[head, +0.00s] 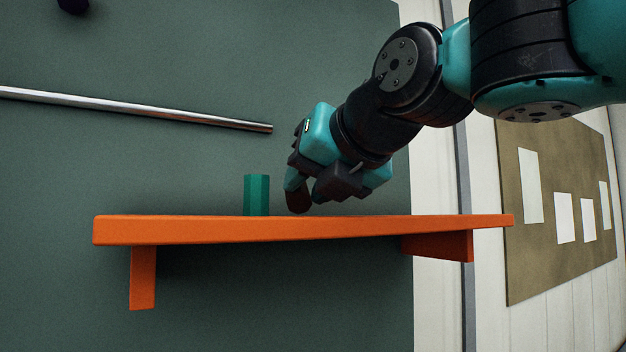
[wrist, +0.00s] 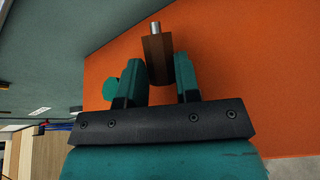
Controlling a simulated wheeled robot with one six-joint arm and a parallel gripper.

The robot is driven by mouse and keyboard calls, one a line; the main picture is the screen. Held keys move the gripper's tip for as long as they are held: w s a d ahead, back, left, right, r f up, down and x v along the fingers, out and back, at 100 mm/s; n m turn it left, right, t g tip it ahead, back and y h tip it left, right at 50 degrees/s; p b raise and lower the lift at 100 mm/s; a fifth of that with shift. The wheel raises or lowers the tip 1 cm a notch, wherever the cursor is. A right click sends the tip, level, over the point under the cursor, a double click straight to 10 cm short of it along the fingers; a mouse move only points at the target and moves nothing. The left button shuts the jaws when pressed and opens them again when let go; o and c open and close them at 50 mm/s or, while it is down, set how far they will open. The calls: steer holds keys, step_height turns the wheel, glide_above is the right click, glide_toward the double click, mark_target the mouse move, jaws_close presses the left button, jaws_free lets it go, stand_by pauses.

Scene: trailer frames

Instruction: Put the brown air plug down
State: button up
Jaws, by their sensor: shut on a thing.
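The brown air plug (wrist: 157,60) is a brown block with a silver metal tip, seen between my teal fingers in the wrist view. My gripper (wrist: 161,76) is shut on it. In the head view, my gripper (head: 305,183) is low over the orange shelf (head: 280,231), pointing down, and the brown plug (head: 298,200) shows dark below the fingers. The plug's lower end is very close to the shelf top; I cannot tell whether it touches.
A green hexagonal piece (head: 257,195) stands upright on the shelf, left of my gripper; it also shows in the wrist view (wrist: 111,89). A metal rod (head: 140,109) crosses the wall above. The shelf is bare to the left and right.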

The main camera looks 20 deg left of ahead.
steer(key=o, duration=0.9)
steer(key=shift+f, duration=0.15)
steer(key=shift+o, duration=0.2)
steer(key=shift+r, duration=0.2)
steer(key=shift+s+d, duration=0.2)
steer(key=b+v, duration=0.4)
steer(key=v, duration=0.7)
steer(key=shift+d, duration=0.2)
steer(key=shift+s+r, duration=0.1)
steer(key=shift+r, duration=0.05)
